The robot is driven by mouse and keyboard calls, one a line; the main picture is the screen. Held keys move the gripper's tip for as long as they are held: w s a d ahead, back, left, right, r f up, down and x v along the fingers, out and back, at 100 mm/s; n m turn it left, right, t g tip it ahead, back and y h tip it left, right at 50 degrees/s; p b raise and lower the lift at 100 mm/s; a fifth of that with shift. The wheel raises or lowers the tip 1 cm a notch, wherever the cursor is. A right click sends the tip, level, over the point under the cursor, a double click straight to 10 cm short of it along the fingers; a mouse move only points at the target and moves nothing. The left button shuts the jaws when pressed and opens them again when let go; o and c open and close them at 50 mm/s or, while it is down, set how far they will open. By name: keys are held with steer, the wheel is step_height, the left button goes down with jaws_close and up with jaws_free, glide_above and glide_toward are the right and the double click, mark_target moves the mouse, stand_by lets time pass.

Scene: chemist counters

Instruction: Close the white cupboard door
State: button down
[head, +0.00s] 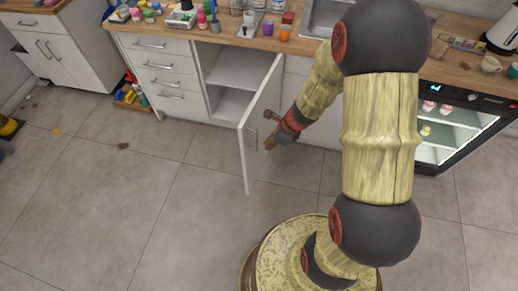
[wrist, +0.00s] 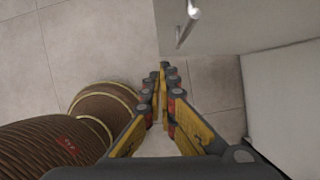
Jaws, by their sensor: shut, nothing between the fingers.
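The white cupboard door (head: 262,110) stands open in the head view, swung well out from the counter front and hinged at the right side of the opening. The open cupboard (head: 232,103) shows empty shelves to its left. My gripper (head: 268,145) is shut and empty, beside the door's right-hand face, near its free edge. In the wrist view, the door (wrist: 235,25) fills the top right with its metal handle (wrist: 187,24). My gripper's fingertips (wrist: 163,75) are just below the door's edge there. I cannot tell whether they touch it.
A drawer unit (head: 160,68) stands left of the cupboard. The wooden countertop (head: 225,38) carries bottles and jars. A lit, glass-fronted cabinet (head: 455,125) stands to the right. A toy-like crate (head: 130,97) lies on the floor at the left. The tiled floor (head: 130,200) in front is mostly clear.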

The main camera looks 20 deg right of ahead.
steer(key=w+a+f+b, duration=0.5)
steer(key=f, duration=0.3)
steer(key=shift+a+f, duration=0.15)
steer(key=shift+f, duration=0.2)
steer(key=shift+w+a, duration=0.1)
steer(key=shift+w, duration=0.05)
